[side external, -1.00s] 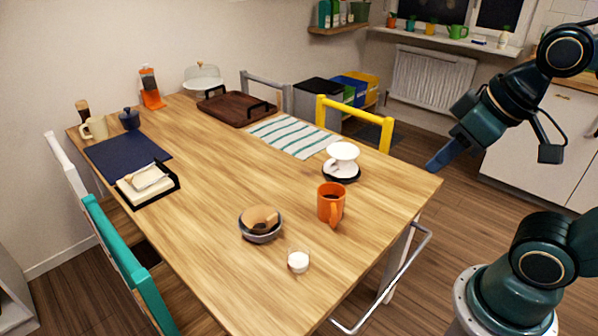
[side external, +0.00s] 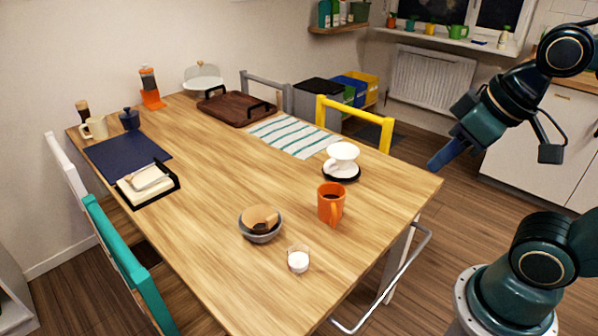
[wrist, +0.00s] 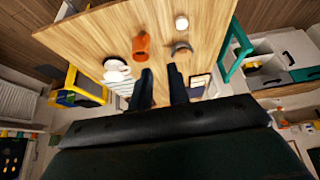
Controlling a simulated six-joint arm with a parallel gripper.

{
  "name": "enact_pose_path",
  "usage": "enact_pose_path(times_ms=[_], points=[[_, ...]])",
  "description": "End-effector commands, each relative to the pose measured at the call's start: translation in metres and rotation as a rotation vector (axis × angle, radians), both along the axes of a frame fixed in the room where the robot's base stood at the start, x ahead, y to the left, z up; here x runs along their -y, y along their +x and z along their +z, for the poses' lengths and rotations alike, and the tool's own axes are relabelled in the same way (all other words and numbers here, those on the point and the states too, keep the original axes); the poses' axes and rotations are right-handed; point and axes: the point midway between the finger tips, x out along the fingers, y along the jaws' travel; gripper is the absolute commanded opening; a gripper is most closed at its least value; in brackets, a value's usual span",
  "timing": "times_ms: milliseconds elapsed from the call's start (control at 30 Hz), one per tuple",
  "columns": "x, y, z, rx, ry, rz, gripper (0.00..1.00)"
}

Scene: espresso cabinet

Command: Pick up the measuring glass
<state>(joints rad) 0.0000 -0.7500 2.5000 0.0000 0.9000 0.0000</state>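The measuring glass (side external: 298,260) is a small clear glass with white contents. It stands upright near the table's front corner in the side view, and at the top of the wrist view (wrist: 182,22). My gripper (side external: 436,162) is in the air beyond the table's right edge, well apart from the glass. In the wrist view my two gripper fingers (wrist: 160,72) are spread with an empty gap between them.
A grey bowl (side external: 260,233) with brown contents stands close behind the glass. An orange mug (side external: 330,208) and a white dripper (side external: 342,154) stand further along the right side. A yellow chair (side external: 356,114) is at the far edge. The table's middle is clear.

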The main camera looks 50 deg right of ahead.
Motion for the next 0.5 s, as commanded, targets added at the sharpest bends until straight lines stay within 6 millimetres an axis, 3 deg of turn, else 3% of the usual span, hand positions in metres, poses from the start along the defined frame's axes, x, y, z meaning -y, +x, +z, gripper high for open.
enact_pose_path(times_ms=[267, 500], points=[[-0.001, 0.004, -0.002, -0.004, -0.003, 0.012, 0.18], [-0.007, 0.028, -0.015, -0.020, -0.016, 0.074, 0.18]])
